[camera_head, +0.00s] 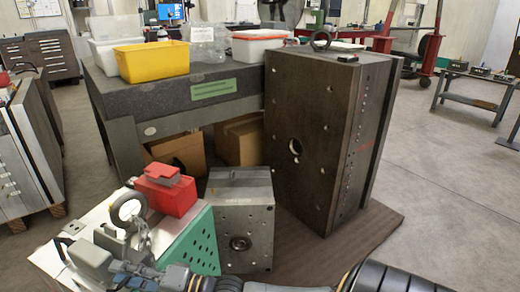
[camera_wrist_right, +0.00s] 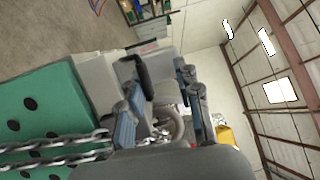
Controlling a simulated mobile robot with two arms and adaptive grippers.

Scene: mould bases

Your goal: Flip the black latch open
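My right gripper (camera_head: 98,252) reaches in from the bottom right, low over the pale block (camera_head: 70,232) at the lower left. In the right wrist view its two blue-grey fingers (camera_wrist_right: 160,100) stand apart, with a gap between them. A black curved piece (camera_wrist_right: 145,75) shows just beyond the fingers there; it may be the black latch, but I cannot be sure. I cannot tell whether a finger touches it. A grey lifting ring (camera_head: 128,208) stands beside the gripper and also shows in the wrist view (camera_wrist_right: 177,124). My left gripper is out of view.
A green perforated plate (camera_head: 203,245) and a red box (camera_head: 172,193) are close by. A grey mould block (camera_head: 242,215) and a tall dark mould base (camera_head: 310,130) stand to the right. A chain (camera_wrist_right: 55,145) crosses the wrist view. Open floor lies at the right.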

